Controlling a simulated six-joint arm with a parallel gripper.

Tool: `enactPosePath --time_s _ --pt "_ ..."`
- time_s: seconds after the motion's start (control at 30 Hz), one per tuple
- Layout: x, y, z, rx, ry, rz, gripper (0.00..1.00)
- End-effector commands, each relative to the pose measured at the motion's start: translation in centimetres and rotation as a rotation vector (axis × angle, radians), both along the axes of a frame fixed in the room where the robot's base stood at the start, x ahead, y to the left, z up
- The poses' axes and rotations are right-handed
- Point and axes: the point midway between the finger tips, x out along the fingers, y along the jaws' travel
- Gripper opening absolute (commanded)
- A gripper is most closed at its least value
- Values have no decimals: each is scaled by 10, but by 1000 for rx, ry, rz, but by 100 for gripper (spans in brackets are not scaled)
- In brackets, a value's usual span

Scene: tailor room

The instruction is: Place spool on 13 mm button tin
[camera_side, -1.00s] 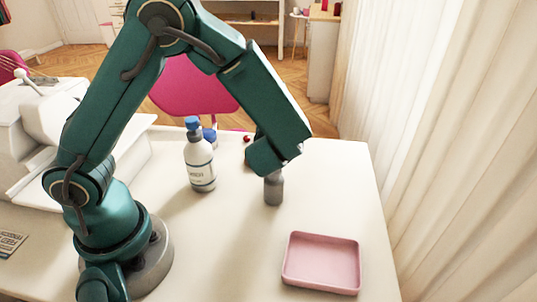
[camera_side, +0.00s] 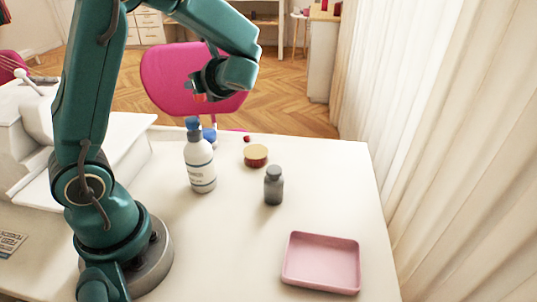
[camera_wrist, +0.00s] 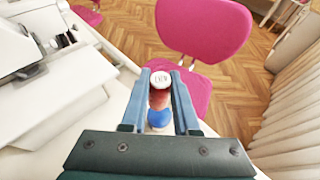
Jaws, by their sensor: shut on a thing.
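My gripper (camera_side: 198,92) is raised above the back of the table, in front of the pink chair. In the wrist view my gripper (camera_wrist: 161,74) has its two blue-grey fingers on either side of a spool (camera_wrist: 159,98), with reddish thread and a white labelled end; it is shut on it. In the side view only a small orange-red bit of it shows under the fingers. A blue part shows below the red in the wrist view; I cannot tell whether it belongs to the spool. A round tin (camera_side: 256,155) with a gold top and red side stands on the table, its top bare.
A white bottle (camera_side: 200,165) with a blue cap stands left of the tin. A grey bottle (camera_side: 273,187) stands in front of it. A blue object (camera_side: 209,136) and a small red one (camera_side: 247,138) are behind. A pink tray (camera_side: 320,264) lies at front right.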

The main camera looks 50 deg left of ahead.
Motion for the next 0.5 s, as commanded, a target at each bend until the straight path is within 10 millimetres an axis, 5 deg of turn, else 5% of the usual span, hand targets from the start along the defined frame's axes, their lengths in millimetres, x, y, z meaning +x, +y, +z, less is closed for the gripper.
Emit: enactPosePath --time_s 0.2,0.5 --pt "-67 47 4 0 -1 411 0" --pt "-95 68 2 2 0 560 0"
